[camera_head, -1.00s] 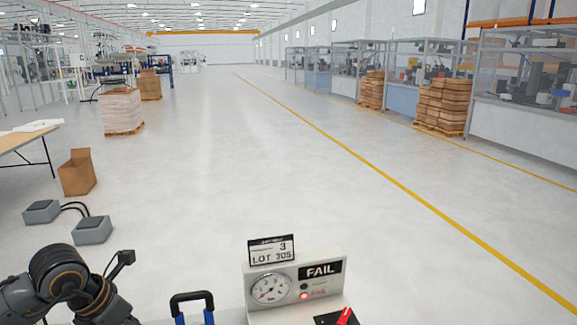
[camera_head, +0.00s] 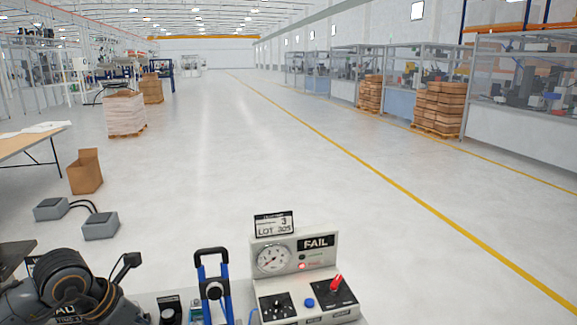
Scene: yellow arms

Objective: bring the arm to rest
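My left arm (camera_head: 65,285) shows in the lower left corner of the head view, dark with thin orange rings. Its gripper is not clearly in view. My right arm and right gripper are not in view. A grey test console (camera_head: 300,285) stands at the bottom middle. It has a round gauge (camera_head: 272,258), a FAIL sign (camera_head: 315,243), a lit red lamp (camera_head: 301,266), a red lever (camera_head: 336,282) and a blue button (camera_head: 309,303). A card reading 3, LOT 305 (camera_head: 273,225) stands at its top. No gripper is seen touching the console.
A blue frame with a black handle (camera_head: 213,285) stands left of the console. Two grey boxes (camera_head: 100,226) joined by cables and an open carton (camera_head: 85,172) are on the floor at left, near a wooden table (camera_head: 30,142). The aisle floor beyond is clear.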

